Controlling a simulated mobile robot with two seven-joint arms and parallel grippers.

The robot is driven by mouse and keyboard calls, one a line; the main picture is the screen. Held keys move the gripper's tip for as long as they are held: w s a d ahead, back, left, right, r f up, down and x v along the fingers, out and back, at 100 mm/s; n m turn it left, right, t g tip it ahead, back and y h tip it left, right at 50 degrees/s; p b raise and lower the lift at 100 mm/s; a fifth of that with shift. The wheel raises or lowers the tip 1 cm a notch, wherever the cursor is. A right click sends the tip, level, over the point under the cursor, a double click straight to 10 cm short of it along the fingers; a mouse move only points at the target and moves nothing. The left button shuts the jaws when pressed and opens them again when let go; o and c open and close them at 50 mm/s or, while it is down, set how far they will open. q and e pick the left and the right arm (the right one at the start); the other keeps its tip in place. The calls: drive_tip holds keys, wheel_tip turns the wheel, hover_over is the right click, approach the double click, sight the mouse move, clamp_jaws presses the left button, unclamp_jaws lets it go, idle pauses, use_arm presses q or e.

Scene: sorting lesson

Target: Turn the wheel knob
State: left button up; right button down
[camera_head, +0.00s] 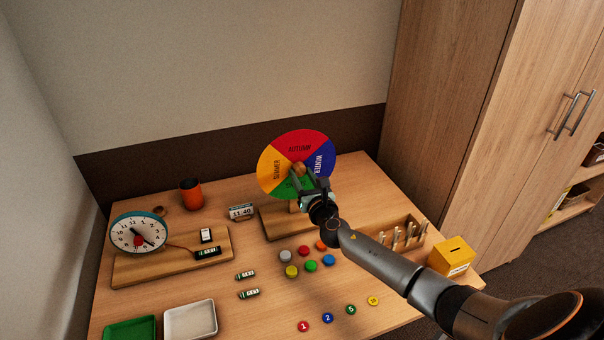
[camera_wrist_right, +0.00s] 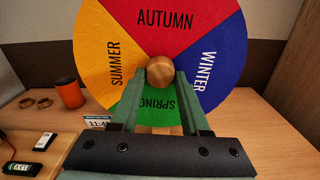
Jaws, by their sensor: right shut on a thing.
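The season wheel (camera_head: 287,144) stands upright at the back of the table, with red AUTUMN at the top, blue WINTER at the right, green SPRING at the bottom and yellow SUMMER at the left. Its round wooden knob (camera_head: 299,169) is at the centre. My right gripper (camera_head: 302,178) reaches the wheel from the front right and is shut on the knob. In the right wrist view the wooden knob (camera_wrist_right: 160,71) sits between the two green fingers, in front of the wheel (camera_wrist_right: 161,20). My left gripper is not in view.
A clock (camera_head: 138,232) on a wooden board stands at the left, near an orange cup (camera_head: 192,194). Several coloured discs lie mid-table. White (camera_head: 190,319) and green (camera_head: 130,330) trays are at the front left. A peg rack and a yellow box (camera_head: 451,257) are at the right.

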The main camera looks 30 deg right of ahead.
drive_tip(key=shift+n, duration=0.6)
drive_tip(key=shift+c, duration=2)
unclamp_jaws()
drive_tip(key=shift+s, duration=0.1)
drive_tip(key=p+v, duration=0.1)
drive_tip(key=v, duration=1.1)
drive_tip(key=shift+s+a, duration=0.1)
drive_tip(key=shift+s, duration=0.1)
